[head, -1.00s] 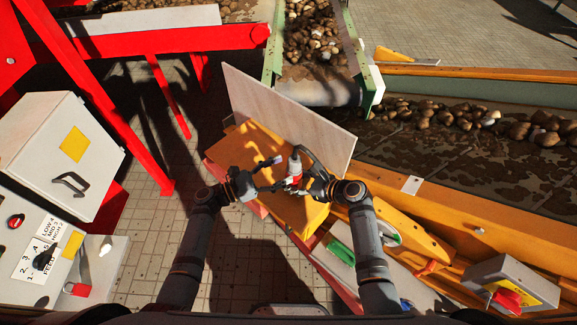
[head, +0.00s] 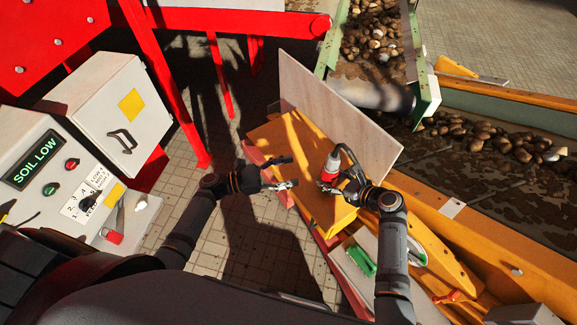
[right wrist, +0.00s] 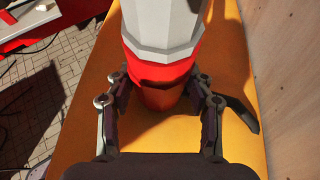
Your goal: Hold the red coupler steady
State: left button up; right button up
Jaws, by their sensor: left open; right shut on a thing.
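The red coupler (head: 329,168) has a pale grey upper body and a red lower part. It stands roughly upright over the yellow housing (head: 312,199), with a dark cable looping from its top. My right gripper (head: 340,184) is shut on the coupler. In the right wrist view the coupler's red band (right wrist: 162,73) sits between the two fingers (right wrist: 160,98), and its lower end is partly hidden. My left gripper (head: 289,173) is open and empty, left of the coupler and apart from it.
A pale upright board (head: 335,115) stands just behind the coupler. Left are a grey cabinet (head: 107,112) and a control panel (head: 58,170) reading "SOIL LOW". A belt with potatoes (head: 480,140) runs at right. Tiled floor (head: 230,225) lies open below my left arm.

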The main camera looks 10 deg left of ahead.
jog(key=o, duration=0.9)
jog(key=shift+o, duration=0.2)
